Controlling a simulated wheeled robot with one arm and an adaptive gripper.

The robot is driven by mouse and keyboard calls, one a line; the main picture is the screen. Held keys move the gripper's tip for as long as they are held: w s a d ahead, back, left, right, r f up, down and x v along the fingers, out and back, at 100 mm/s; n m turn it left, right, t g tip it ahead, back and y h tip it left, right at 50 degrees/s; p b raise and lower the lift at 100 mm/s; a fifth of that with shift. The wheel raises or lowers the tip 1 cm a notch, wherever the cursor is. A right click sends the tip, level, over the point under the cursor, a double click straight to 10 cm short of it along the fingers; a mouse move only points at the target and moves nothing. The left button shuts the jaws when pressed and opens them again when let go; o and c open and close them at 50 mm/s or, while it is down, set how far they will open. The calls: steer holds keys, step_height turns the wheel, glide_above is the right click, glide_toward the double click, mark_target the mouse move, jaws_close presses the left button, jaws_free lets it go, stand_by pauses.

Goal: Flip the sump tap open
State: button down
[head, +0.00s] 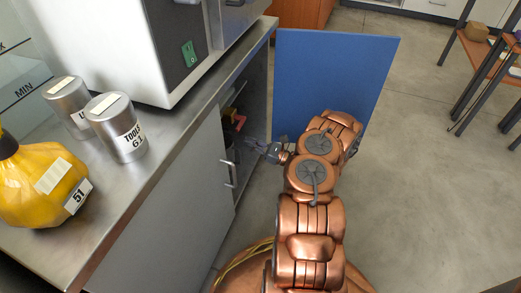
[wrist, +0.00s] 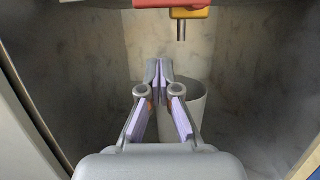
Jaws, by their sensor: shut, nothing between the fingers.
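The sump tap shows at the top edge of the wrist view, with a yellow-orange body (wrist: 190,13), a short grey spout pointing down and a red handle (wrist: 165,3) cut off by the frame. My gripper (wrist: 159,68) is shut and empty, below and a little left of the spout, apart from it in the picture. In the head view my gripper (head: 262,147) is at the opening of the cabinet under the counter. A small red part (head: 240,122) shows inside there, partly hidden by the cabinet front.
A pale bucket (wrist: 196,103) stands below the tap, partly behind my fingers. Cabinet walls flank my gripper. The blue door (head: 335,75) stands open beyond my arm. A closed grey door with a handle (head: 228,174) is at left. Canisters (head: 117,128) stand on the counter.

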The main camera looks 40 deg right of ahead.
steer(key=shift+w+a+r+b, duration=0.15)
steer(key=shift+w+r+b, duration=0.15)
steer(key=shift+r, duration=0.45)
steer(key=shift+w+a+r+b, duration=0.25)
steer(key=shift+r+b, duration=0.1)
steer(key=shift+r, duration=0.35)
steer(key=shift+w+a+r+b, duration=0.1)
steer(key=shift+w+r+b, duration=0.2)
steer(key=shift+r, duration=0.45)
